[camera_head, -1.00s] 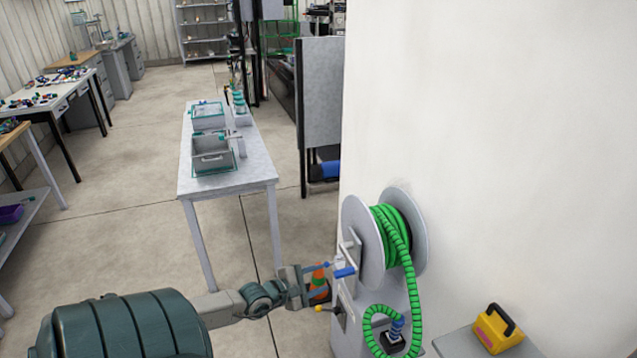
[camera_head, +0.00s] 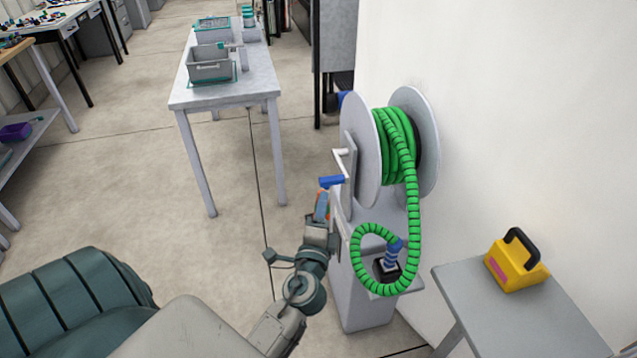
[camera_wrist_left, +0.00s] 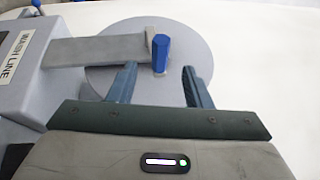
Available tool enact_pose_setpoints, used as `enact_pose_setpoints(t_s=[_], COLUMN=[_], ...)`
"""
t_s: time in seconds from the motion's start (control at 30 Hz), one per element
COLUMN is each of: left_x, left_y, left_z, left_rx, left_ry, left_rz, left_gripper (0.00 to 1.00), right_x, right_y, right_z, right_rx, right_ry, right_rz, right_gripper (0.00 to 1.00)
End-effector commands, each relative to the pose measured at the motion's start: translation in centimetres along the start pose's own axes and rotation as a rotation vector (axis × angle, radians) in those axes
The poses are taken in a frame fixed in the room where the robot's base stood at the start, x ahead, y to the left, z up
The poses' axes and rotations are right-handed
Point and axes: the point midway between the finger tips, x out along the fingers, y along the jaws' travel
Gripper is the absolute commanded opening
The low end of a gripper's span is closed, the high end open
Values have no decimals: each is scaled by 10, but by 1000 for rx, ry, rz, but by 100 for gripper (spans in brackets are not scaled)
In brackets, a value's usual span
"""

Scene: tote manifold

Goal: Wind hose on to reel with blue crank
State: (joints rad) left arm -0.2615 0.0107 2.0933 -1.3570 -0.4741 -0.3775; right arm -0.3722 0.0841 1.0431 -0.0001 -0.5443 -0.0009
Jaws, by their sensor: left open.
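The reel (camera_head: 413,140) is a grey drum with two round flanges, wound with green hose (camera_head: 396,150). The hose hangs down in a loop to a blue fitting (camera_head: 394,250) on the stand. The blue crank handle (camera_head: 331,182) sticks out on the left side of the reel. My left gripper (camera_head: 321,207) is just below the handle in the head view. In the left wrist view the open fingers (camera_wrist_left: 157,85) are either side of the blue handle (camera_wrist_left: 160,54), which lies slightly ahead of them; no contact shows. My right gripper is not in view.
A grey side table (camera_head: 500,315) with a yellow box (camera_head: 515,264) stands at the right. A white wall (camera_head: 530,110) is behind the reel. A grey table (camera_head: 228,92) with bins stands further back; open floor lies left of the reel.

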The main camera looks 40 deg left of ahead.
Motion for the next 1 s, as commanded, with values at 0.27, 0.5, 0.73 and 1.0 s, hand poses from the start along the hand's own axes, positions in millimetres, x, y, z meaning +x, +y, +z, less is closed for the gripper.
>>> enact_pose_setpoints(t_s=[0.27,0.5,0.73,1.0], left_x=[21,62,95,108], left_y=[-4,-4,-2,0], left_z=[-1,0,0,0], left_rx=[-24,-21,-20,-21], left_ry=[-4,-5,-4,-4], left_rz=[2,2,2,4], left_gripper=[45,45,45,45], right_x=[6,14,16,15], right_y=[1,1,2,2], right_z=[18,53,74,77], right_rx=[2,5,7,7], right_ry=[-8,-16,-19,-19], right_rz=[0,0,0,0], right_gripper=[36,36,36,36])
